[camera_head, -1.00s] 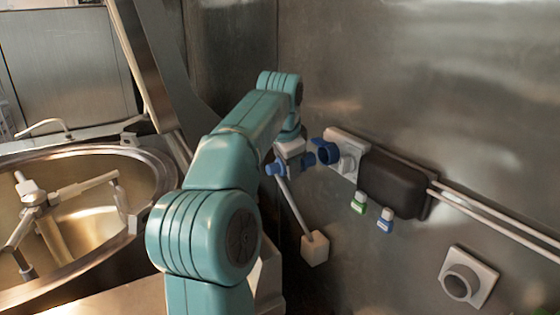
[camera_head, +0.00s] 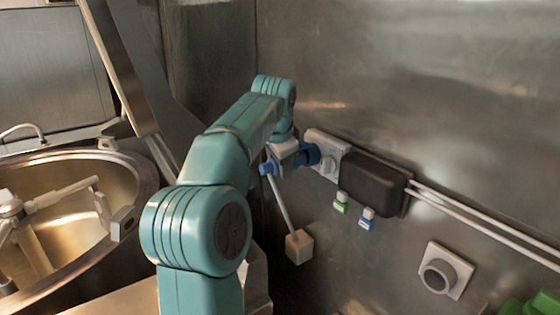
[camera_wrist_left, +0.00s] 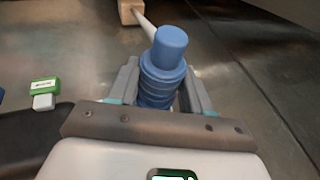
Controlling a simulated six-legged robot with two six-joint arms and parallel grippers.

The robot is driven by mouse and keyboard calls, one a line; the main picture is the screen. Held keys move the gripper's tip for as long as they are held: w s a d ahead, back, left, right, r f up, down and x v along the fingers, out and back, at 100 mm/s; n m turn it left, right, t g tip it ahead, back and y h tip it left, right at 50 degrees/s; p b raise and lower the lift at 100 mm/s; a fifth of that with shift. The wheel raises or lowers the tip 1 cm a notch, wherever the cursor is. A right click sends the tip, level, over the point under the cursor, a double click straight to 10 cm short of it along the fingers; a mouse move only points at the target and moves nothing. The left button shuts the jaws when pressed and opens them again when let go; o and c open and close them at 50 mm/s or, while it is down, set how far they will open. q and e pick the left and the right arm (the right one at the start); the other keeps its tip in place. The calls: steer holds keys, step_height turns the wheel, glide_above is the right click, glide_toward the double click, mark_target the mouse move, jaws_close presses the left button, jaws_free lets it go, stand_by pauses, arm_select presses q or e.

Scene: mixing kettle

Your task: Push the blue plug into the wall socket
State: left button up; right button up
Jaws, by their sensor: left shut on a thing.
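The blue plug (camera_wrist_left: 160,75) is held between the two fingers of my left gripper (camera_wrist_left: 158,92) in the left wrist view. In the head view my left gripper (camera_head: 287,156) is at the wall, with blue parts on both sides of it. The wall socket (camera_head: 325,160) is a pale plate with a blue round fitting (camera_head: 309,154) facing the gripper. The blue parts meet or overlap in the picture; I cannot tell how deep the plug sits. A pale rod (camera_head: 283,202) runs from the plug to a beige block (camera_head: 299,247). My right gripper is out of view.
A dark box (camera_head: 375,182) sits right of the socket, with pipes running right. Green (camera_head: 341,202) and blue (camera_head: 366,217) tags hang below it. A grey round outlet (camera_head: 439,275) is lower right. The steel kettle (camera_head: 140,185) is at left.

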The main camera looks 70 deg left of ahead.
arm_select(q)
steer(key=shift+a, duration=0.1)
steer(key=shift+w, duration=0.25)
steer(key=shift+w+a+p, duration=0.15)
steer(key=shift+w+p, duration=0.25)
steer(key=shift+p, duration=0.15)
steer(key=shift+w+a+p, duration=0.2)
steer(key=shift+w+p, duration=0.65)
steer(key=shift+w, duration=0.2)
steer(key=shift+w+a+r+p, duration=0.1)
steer(key=shift+w+p, duration=0.15)
steer(key=shift+p, duration=0.1)
